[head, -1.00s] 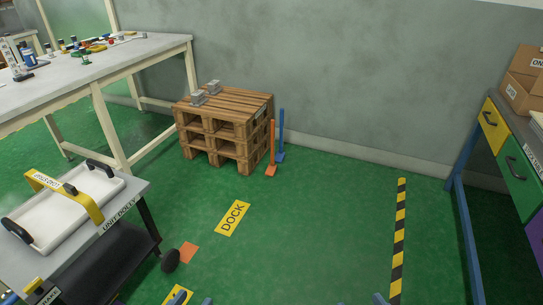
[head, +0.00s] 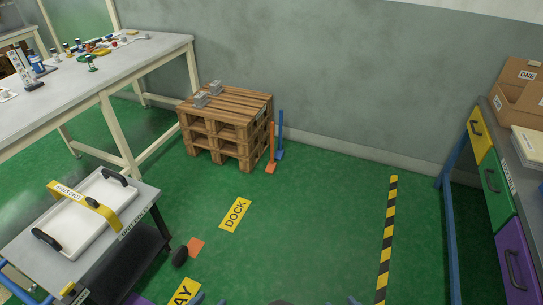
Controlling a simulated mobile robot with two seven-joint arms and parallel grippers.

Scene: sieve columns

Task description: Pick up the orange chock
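The orange chock (head: 271,149) stands on the green floor beside the right front corner of a wooden pallet stack. It has a tall upright orange handle and a small wedge foot. A similar blue chock (head: 280,136) stands just behind it and to its right. At the bottom edge, blue-grey tips of what look like my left gripper (head: 208,300) barely show, far from the orange chock. A small blue piece, perhaps of my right gripper (head: 352,300), shows further right. Neither is visible enough to judge its opening, and neither touches a chock.
The pallet stack (head: 228,103) carries grey blocks. A workbench (head: 150,52) is at left, drawers (head: 490,180) at right.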

